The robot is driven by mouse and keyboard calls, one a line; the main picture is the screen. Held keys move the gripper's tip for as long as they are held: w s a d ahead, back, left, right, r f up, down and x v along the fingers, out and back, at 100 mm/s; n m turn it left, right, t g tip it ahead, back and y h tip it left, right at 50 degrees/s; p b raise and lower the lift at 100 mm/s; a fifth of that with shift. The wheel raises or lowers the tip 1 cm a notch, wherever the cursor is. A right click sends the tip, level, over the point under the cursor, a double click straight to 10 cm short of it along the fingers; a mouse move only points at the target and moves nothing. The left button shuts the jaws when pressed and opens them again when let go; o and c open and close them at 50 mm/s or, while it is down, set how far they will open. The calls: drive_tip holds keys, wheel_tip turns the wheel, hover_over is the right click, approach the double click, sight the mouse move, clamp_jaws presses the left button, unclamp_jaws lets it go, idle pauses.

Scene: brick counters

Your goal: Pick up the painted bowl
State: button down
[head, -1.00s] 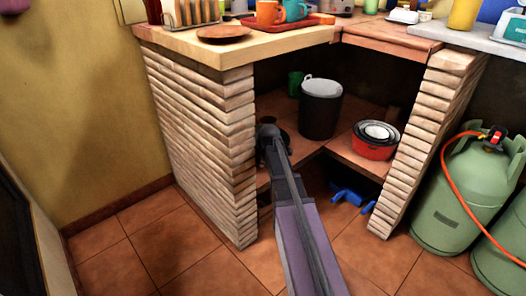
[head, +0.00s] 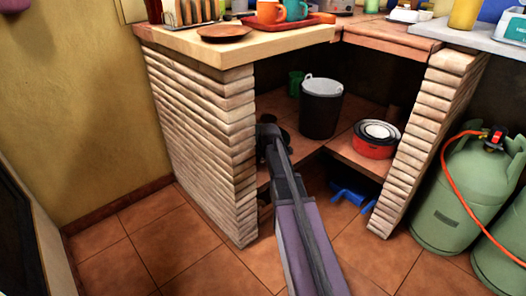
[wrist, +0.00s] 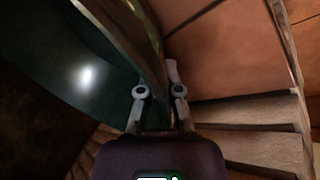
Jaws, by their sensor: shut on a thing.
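The painted bowl (wrist: 85,75) fills the upper left of the wrist view, close up. Its inside is dark green with a bright glint, and its patterned brown side and rim run down towards the fingers. My gripper (wrist: 158,92) is shut on the bowl's edge, with one finger on each side of the wall. In the head view my arm reaches into the lower shelf space beside the left brick pillar.
The brick pillar (head: 205,150) stands close on the left. A black bin (head: 320,108) with a light liner and a red pot (head: 375,140) stand on the shelf. Green gas cylinders (head: 455,190) are at the right. The counter (head: 275,45) overhangs the space.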

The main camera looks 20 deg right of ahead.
drive_tip(key=shift+r, duration=0.1)
wheel_tip(320, 180, up, 4)
drive_tip(key=p, duration=0.4)
drive_tip(key=s+d+p, duration=0.1)
drive_tip(key=s+d, duration=0.1)
drive_tip(key=s, duration=1.3)
drive_tip(key=shift+s+d+r, duration=0.35)
drive_tip(key=shift+d+r, duration=0.05)
